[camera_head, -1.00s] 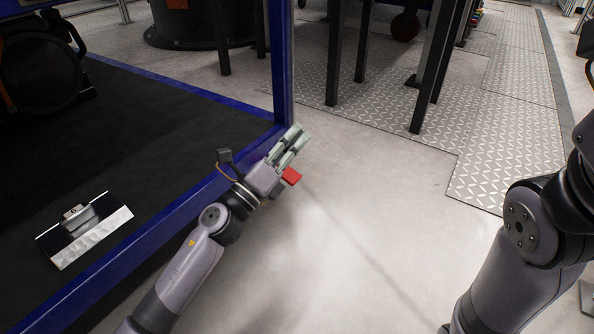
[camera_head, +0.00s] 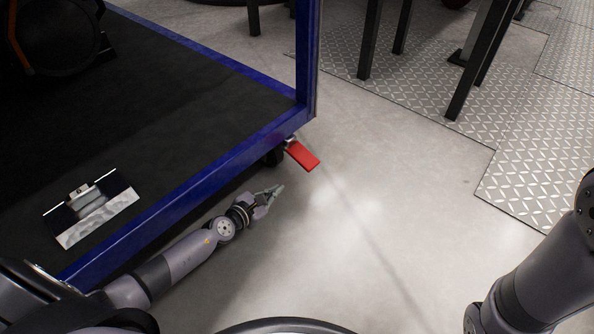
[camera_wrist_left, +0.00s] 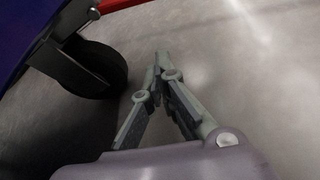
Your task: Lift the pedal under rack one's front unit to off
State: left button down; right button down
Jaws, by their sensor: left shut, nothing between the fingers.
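The red pedal (camera_head: 302,155) sticks out from the caster under the near right corner of the blue-framed rack (camera_head: 213,170). A strip of the red pedal also shows at the top of the left wrist view (camera_wrist_left: 118,5), above the black caster wheel (camera_wrist_left: 92,70). My left gripper (camera_head: 277,190) is low beside the rack, nearer to me than the pedal and apart from it. Its fingers (camera_wrist_left: 160,62) meet at the tips with nothing between them. My right arm shows at the right edge; its gripper is out of view.
A metal bracket (camera_head: 92,208) lies on the rack's black deck. The rack's blue post (camera_head: 307,60) rises above the pedal. Black table legs (camera_head: 478,60) stand on tread plate (camera_head: 530,165) farther back. The grey floor right of the pedal is clear.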

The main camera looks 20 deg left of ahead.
aim_at(302, 156)
pick_arm(q)
jog(key=b+x, duration=0.5)
jog(key=x, duration=0.4)
jog(key=shift+w+d+f, duration=0.1)
jog(key=shift+w+f, duration=0.15)
jog(key=r+p, duration=0.1)
jog(key=r, duration=0.1)
jog(key=d+r+p, duration=0.1)
jog(key=r+p, duration=0.1)
jog(key=shift+d, duration=0.15)
jog(key=shift+r, duration=0.1)
